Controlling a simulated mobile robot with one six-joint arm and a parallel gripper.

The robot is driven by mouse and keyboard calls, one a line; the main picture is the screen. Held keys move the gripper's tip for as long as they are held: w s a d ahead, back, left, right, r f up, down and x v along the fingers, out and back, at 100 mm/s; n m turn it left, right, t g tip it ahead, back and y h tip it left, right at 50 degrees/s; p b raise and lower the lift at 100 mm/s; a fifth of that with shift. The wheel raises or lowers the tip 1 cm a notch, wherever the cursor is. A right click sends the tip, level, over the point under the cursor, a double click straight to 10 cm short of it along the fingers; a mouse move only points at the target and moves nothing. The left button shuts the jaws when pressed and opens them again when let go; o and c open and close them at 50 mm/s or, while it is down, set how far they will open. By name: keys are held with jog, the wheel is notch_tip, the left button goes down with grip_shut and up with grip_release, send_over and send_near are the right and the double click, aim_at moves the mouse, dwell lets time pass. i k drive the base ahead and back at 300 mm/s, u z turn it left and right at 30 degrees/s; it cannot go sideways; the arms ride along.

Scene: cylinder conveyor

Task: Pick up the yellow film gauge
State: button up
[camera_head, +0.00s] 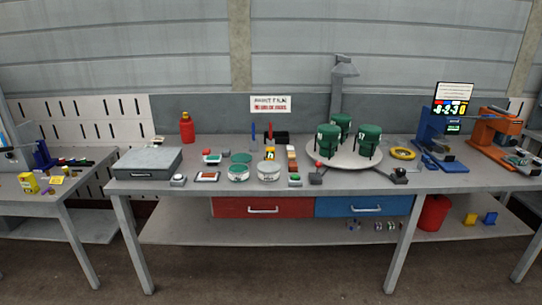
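Several yellow things show, and I cannot tell for sure which is the film gauge. A small yellow piece with dark marks (270,153) stands mid-bench, behind the round tins. A yellow ring, like a roll of tape (403,153), lies flat to the right of the turntable. A yellow box (29,182) and a flat yellow piece (57,180) are on the left table. My gripper is not in view.
Drawers (262,207) hang below.

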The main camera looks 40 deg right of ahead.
aim_at(270, 151)
jog(key=u, duration=0.05)
jog(key=i, duration=1)
jog(key=z, duration=0.05)
